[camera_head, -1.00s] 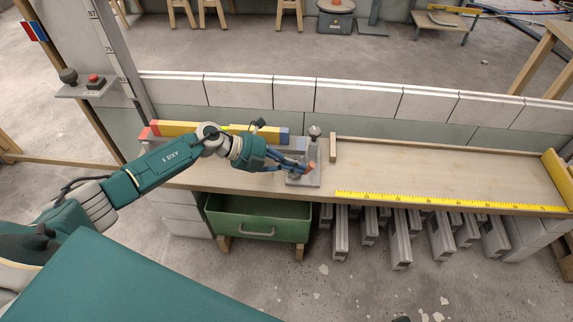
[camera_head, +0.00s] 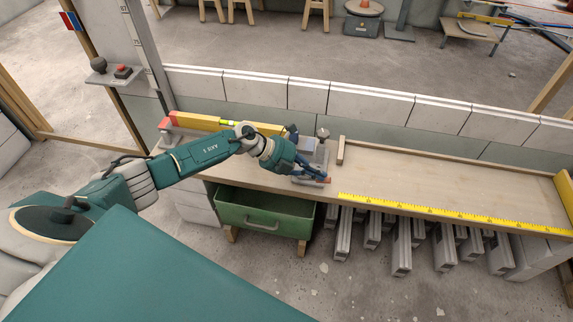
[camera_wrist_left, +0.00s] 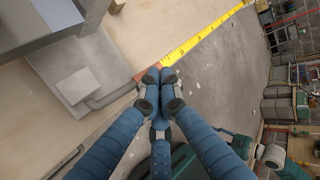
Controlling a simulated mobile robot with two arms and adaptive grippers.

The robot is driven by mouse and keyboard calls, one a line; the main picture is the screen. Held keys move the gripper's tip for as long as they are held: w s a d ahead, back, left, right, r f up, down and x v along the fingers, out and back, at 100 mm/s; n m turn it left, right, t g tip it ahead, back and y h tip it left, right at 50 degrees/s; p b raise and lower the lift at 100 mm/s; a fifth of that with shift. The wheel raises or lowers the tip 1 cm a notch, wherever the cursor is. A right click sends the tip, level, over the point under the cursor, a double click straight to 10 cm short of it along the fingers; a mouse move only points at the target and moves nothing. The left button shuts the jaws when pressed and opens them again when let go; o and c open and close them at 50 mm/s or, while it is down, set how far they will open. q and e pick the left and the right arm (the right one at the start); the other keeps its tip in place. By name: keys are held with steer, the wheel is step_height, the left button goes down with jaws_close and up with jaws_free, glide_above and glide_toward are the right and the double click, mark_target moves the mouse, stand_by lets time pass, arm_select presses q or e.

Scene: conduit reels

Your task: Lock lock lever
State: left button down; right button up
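The lock lever is a bent grey rod (camera_wrist_left: 108,98) with a reddish-brown end (camera_head: 328,181). It comes off a grey metal fixture (camera_head: 313,158) on the wooden bench, and the fixture also shows at the upper left of the left wrist view (camera_wrist_left: 75,70). My left gripper (camera_head: 321,177) has its blue fingers drawn together at the lever's end. In the left wrist view the fingertips (camera_wrist_left: 160,80) lie against or just in front of that end and partly hide it. I see no clear grip around it. My right gripper is not in view.
The bench (camera_head: 430,180) is clear to the right, with a yellow measuring tape (camera_head: 440,214) along its front edge. A yellow level (camera_head: 215,123) lies behind my left arm. A green drawer (camera_head: 265,212) and several grey pieces hang or stand below.

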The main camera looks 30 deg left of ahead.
arm_select(q)
steer(key=shift+d+f, duration=0.25)
steer(key=shift+d+f, duration=0.1)
steer(key=shift+f, duration=0.05)
stand_by(0.4)
steer(key=v, duration=1.2)
